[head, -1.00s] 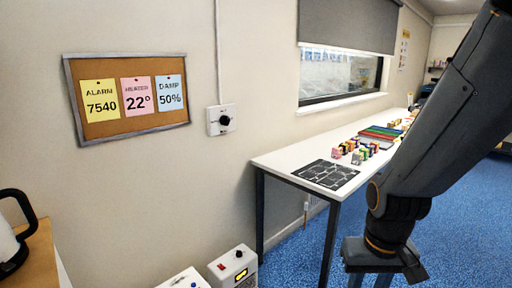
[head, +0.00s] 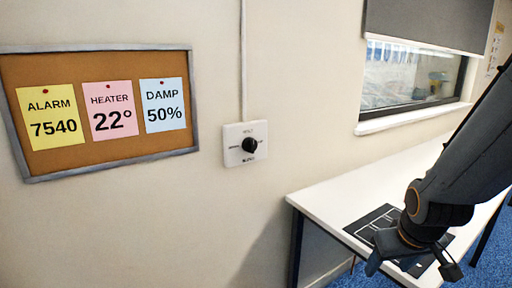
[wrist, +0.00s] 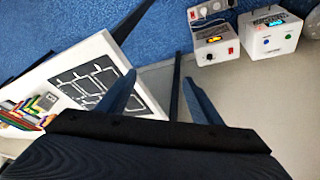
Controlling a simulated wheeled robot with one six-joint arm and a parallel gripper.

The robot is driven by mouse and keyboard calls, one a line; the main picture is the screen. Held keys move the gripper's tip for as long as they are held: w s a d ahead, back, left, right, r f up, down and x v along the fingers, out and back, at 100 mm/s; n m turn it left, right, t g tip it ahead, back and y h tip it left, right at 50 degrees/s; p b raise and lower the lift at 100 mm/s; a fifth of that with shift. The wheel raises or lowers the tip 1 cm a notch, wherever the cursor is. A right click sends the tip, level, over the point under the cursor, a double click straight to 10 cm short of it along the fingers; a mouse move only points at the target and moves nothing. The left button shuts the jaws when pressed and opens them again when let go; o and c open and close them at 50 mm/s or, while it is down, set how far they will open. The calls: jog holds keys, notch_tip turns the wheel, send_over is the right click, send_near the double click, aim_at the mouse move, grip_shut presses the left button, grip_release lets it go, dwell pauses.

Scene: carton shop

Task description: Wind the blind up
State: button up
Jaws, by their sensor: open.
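The grey blind (head: 428,22) hangs over the upper part of the window (head: 412,75), and the lower part of the glass is uncovered. A white wall switch plate with a black knob (head: 249,145) is on the wall left of the window, with a conduit running up from it. Its small lettering is too blurred to read fully. My gripper (head: 415,265) is at the lower right in the head view, over the table end and well apart from the knob. In the wrist view its two fingers (wrist: 160,100) are spread, with nothing between them.
A white table (head: 335,205) with a black printed mat (head: 378,222) stands below the window. A cork board (head: 95,72) with notes hangs left of the knob. Two white boxes (wrist: 213,38) (wrist: 270,32) with buttons stand by the wall. The wall around the knob is clear.

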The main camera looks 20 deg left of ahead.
jog(key=w+a+r+n+t+y, duration=0.25)
jog(key=w+a+n+t, duration=0.2)
jog(key=w+a, duration=0.7)
jog(key=n+t+y+b, duration=0.1)
jog(key=n+t+y, duration=0.4)
jog(key=n+y, duration=0.5)
send_near(252, 147)
jog(key=w+a+n+h, duration=0.1)
jog(key=x, duration=0.2)
jog(key=p+x, duration=0.1)
jog(key=x, duration=0.2)
jog(key=p+x, duration=0.1)
jog(key=x, duration=0.1)
jog(key=shift+w+a+r, duration=0.2)
jog(key=shift+a+r, duration=0.1)
jog(key=shift+r, duration=0.05)
jog(key=c, duration=1.1)
